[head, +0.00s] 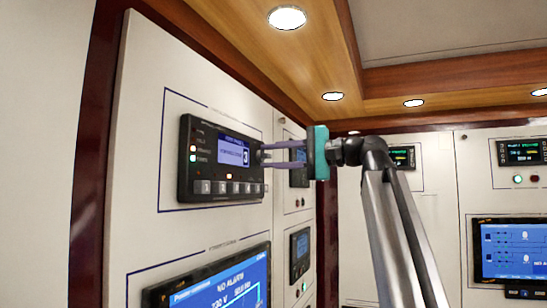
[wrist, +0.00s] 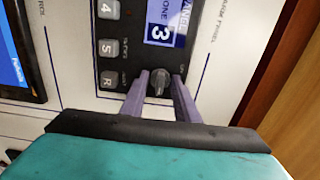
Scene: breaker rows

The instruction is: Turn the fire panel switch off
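The fire panel (head: 200,170) is a black wall unit with a lit screen, a column of small lamps and a row of grey buttons, in the middle of the head view. In the wrist view the panel (wrist: 133,40) appears turned sideways. Its switch, a small grey knob (wrist: 158,83), sits beside the screen and the button marked R. My gripper (head: 264,155) reaches the panel's right end, with its two purple fingers extended. In the wrist view the fingers stand apart on either side of the knob, with a narrow gap visible. The knob's exact setting is hard to read.
A blue-screened display (head: 215,292) is below the panel on the same white wall. Smaller units (head: 300,250) sit to the right, behind my gripper. Another panel (head: 521,152) and a large screen (head: 508,250) are on the far right wall. A wooden ceiling edge (head: 270,60) runs above.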

